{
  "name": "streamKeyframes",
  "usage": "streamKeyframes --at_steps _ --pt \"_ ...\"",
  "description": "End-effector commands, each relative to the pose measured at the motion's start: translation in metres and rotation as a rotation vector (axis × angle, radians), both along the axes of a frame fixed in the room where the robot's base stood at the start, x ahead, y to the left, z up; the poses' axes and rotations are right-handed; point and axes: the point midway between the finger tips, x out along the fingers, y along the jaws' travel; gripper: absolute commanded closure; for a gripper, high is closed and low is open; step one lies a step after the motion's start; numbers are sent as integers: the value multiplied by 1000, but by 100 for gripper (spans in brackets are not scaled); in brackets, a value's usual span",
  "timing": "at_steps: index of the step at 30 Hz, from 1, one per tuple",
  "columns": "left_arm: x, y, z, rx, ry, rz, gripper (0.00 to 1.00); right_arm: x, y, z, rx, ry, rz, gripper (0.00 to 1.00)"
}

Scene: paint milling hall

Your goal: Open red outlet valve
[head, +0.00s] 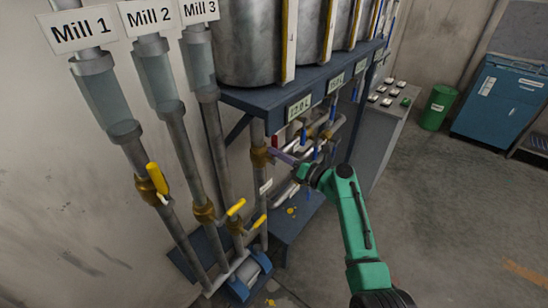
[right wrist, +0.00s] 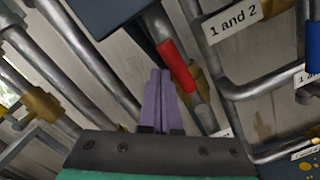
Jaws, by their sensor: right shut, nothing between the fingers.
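The red valve handle (head: 276,141) shows in the head view just above my right gripper's fingers, beside a brass valve body (head: 259,157) on a vertical pipe under the blue shelf. In the right wrist view the red handle (right wrist: 178,65) lies slanted along its pipe, just beyond and right of the fingertips. My right gripper (head: 273,152) has its purple fingers pressed together and empty; they also show in the right wrist view (right wrist: 160,75). The fingertips look close to the handle, but I cannot tell whether they touch it. My left gripper is out of view.
A blue shelf (head: 262,100) carrying large metal tanks overhangs the pipes. Yellow-handled valves (head: 158,179) sit on the mill pipes at left. Blue-handled valves and pipes crowd the right of the red one. Open floor (head: 450,220) lies at right.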

Motion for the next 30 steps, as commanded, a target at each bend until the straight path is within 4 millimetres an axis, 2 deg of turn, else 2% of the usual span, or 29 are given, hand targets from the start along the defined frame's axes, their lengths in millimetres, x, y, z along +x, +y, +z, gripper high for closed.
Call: streamKeyframes --at_steps 24,30 --pt "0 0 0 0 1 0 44 7 -7 4 0 -4 -7 100" --pt "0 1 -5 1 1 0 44 -2 -20 1 1 -4 -7 100"
